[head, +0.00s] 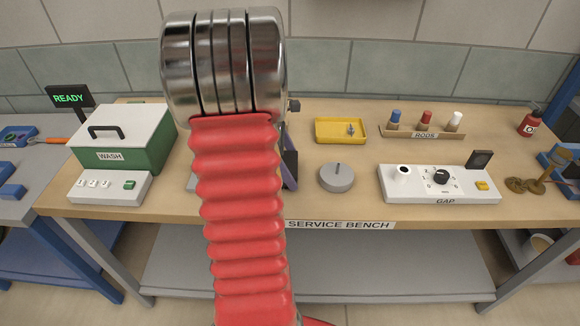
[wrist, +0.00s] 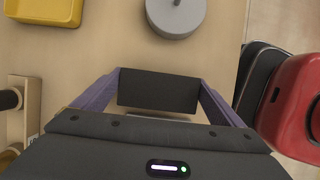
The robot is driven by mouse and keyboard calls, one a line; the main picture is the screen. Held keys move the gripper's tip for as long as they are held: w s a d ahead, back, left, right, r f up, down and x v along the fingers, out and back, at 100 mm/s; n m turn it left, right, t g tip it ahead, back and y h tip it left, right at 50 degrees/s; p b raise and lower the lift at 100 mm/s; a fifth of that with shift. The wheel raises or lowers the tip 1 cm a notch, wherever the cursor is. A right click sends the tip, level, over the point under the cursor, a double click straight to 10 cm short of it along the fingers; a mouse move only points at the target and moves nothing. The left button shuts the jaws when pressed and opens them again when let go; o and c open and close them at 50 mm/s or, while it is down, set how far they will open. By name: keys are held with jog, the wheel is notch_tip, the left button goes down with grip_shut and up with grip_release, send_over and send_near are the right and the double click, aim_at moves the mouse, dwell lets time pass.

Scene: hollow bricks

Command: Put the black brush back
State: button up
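My gripper (wrist: 158,92) has two purple fingers, which show in the wrist view. A dark, blocky thing, which I take to be the black brush (wrist: 157,90), spans the gap between them, and the fingertips meet its two ends. No bristles can be made out. In the head view my red arm hides most of the gripper; a purple finger and the brush's dark side (head: 290,170) show just right of the arm, above the bench, left of the round grey disc (head: 337,178).
The yellow tray (head: 340,130), rod rack (head: 425,134) and white GAP panel (head: 440,186) stand right of the arm. The green WASH box (head: 120,140) and its white control panel (head: 110,188) stand left. A grey thing is partly hidden behind my arm. Bare bench surrounds the disc.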

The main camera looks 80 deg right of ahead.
jog(key=shift+o, duration=0.9)
jog(key=shift+r, duration=0.15)
jog(key=v, duration=1.2)
jog(key=shift+w+a, duration=0.1)
jog(key=shift+w, duration=0.05)
